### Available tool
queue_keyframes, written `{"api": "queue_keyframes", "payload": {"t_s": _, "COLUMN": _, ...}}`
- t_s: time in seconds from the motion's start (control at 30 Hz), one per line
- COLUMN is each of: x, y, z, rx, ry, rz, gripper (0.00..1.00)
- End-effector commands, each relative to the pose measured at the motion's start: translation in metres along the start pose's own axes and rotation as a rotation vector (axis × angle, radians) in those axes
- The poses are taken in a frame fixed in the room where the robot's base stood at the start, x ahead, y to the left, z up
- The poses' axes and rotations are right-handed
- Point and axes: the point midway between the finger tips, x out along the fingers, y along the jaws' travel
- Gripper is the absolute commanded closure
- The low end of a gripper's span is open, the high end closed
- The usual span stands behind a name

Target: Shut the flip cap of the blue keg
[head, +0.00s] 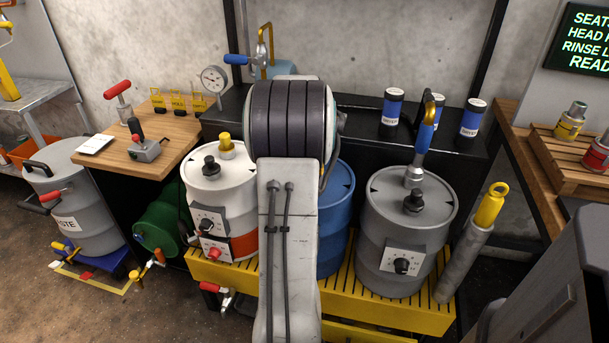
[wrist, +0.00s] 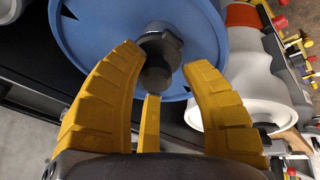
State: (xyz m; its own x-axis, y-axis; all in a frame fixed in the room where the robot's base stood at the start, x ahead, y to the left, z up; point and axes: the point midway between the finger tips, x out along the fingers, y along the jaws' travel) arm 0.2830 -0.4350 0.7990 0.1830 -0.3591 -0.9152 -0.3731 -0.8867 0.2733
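The blue keg (head: 337,210) stands on a yellow slatted platform between the white-and-orange keg and the grey drum. My arm hides much of it in the head view. In the wrist view its blue round lid (wrist: 90,40) fills the upper middle, with a black cap fitting (wrist: 160,50) near its lower edge. Whether the flip cap is up or down is hard to tell. My gripper (wrist: 164,62) has yellow fingers spread apart on either side of the cap, with visible gaps. It appears empty. My gripper is hidden behind my arm in the head view.
The white-and-orange keg (head: 217,190) stands left of the blue keg, and the grey drum (head: 385,240) stands right. Each has a black top fitting. The yellow platform (head: 355,300) is below. A pressure gauge (head: 214,80) and blue canisters (head: 393,105) are behind.

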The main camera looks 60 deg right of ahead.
Motion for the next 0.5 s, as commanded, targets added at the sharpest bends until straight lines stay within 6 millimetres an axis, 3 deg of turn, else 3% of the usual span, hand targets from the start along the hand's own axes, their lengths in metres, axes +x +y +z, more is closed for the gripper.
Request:
{"api": "queue_keyframes", "payload": {"t_s": 0.1, "x": -0.0001, "y": 0.0003, "z": 0.0010, "rx": 0.002, "ry": -0.002, "rz": 0.000, "gripper": 0.48}}
{"api": "queue_keyframes", "payload": {"t_s": 0.5, "x": -0.0099, "y": 0.0012, "z": 0.0012, "rx": 0.003, "ry": -0.001, "rz": 0.001, "gripper": 0.48}}
